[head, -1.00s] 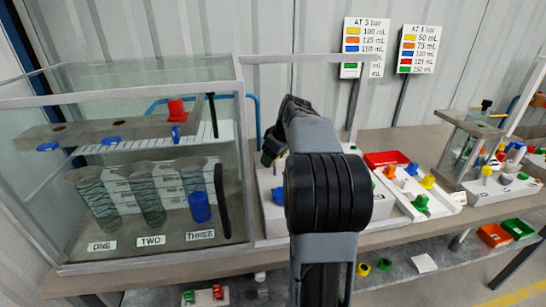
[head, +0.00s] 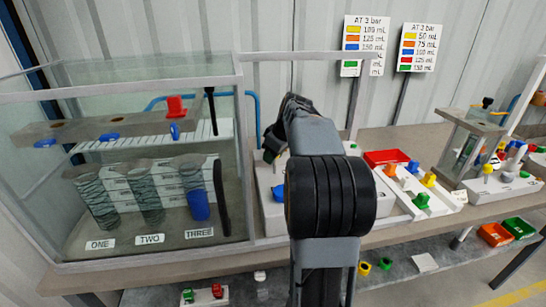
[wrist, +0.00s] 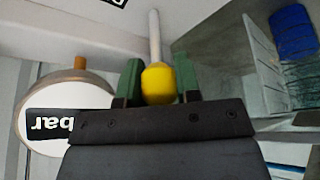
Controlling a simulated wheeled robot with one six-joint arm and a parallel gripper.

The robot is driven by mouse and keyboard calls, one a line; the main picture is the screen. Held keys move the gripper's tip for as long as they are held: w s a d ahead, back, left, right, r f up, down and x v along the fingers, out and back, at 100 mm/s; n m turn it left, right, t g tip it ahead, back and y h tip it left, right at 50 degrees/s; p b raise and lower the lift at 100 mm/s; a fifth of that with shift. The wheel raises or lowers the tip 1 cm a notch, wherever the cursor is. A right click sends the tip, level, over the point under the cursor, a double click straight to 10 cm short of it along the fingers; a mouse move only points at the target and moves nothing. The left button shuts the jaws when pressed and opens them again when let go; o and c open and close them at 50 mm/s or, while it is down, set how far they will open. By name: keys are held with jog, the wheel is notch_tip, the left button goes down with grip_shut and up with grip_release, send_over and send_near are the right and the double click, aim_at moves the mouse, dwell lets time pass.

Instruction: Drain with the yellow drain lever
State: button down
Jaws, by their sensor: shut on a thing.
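The yellow drain lever (wrist: 158,86), a yellow knob on a pale rod, stands between the two green finger pads of my gripper (wrist: 159,78) in the wrist view. My gripper is shut on the yellow knob, and the rod runs up out of the jaws. In the head view my black arm stands in front of the pump unit (head: 268,205) and hides most of it, with the lever not visible there. The glass tank (head: 120,225) at left holds three cylinders labelled ONE, TWO and THREE; the third shows blue in its lower part (head: 200,207).
A round gauge marked "bar" (wrist: 50,105) is close left of the jaws in the wrist view. A red tray (head: 385,157) and coloured parts lie right of my arm. Two colour-code signs (head: 365,38) stand behind.

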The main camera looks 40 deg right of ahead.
jog(key=t+b, duration=0.1)
jog(key=b, duration=0.2)
jog(key=s+f+t+h+b, duration=0.1)
jog(key=b, duration=0.2)
jog(key=shift+s+a+b, duration=0.25)
jog(key=shift+a+b, duration=0.05)
jog(key=shift+a, duration=0.05)
jog(key=shift+s+a+r+t+b, duration=0.2)
jog(key=shift+t+b, duration=0.3)
jog(key=shift+b, duration=0.5)
jog(key=shift+s+r+h, duration=0.1)
jog(key=shift+r+h, duration=0.05)
jog(key=shift+h, duration=0.15)
jog(key=c, duration=0.8)
grip_release()
jog(key=shift+c, duration=0.2)
jog(key=shift+r, duration=0.1)
jog(key=p+v, duration=0.2)
jog(key=v, duration=1.1)
jog(key=shift+s, duration=0.45)
